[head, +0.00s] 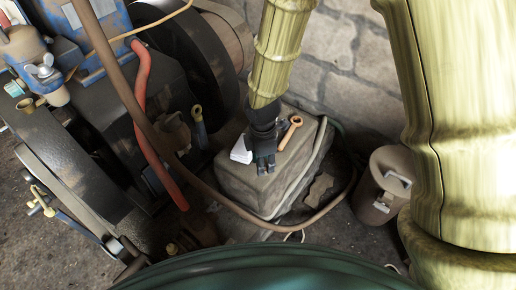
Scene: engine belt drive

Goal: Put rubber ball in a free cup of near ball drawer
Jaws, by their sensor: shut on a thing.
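My gripper (265,168) is black, at the end of the yellow-green arm, and points down over a grey-brown stone block in the middle of the head view. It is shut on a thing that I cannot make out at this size. I cannot make out a rubber ball, and no ball drawer or cups can be identified in this view. I cannot tell whether the gripper touches the block top.
The stone block (238,184) bears a white object (241,150) left of the gripper and an orange-brown wrench-like tool (289,132) right of it. Blue and black machinery (98,45) with a red hose (152,160) fills the left. A brown canister (380,190) stands right.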

